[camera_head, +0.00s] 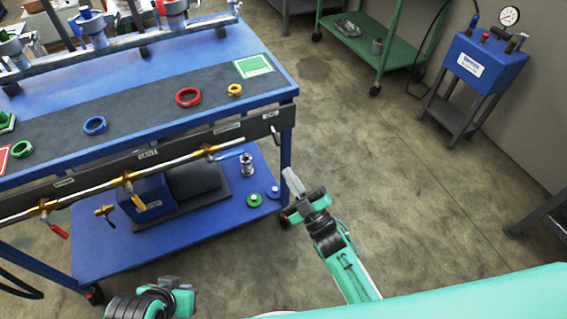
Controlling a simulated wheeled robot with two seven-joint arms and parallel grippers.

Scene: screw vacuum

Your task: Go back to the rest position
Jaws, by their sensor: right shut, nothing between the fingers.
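My right gripper (294,182) is at the end of the green and black arm in the lower middle. It is shut and empty, held in front of the right end of the blue workbench (270,68), apart from it and above the floor. My left arm shows only as a dark and green part at the bottom left edge. Its fingertips are not clearly seen, so I cannot tell how its gripper stands.
The workbench holds a blue ring (95,125), a red ring (188,97) and a yellow ring (235,90). A green cart (390,35) and a blue machine (485,62) stand behind.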

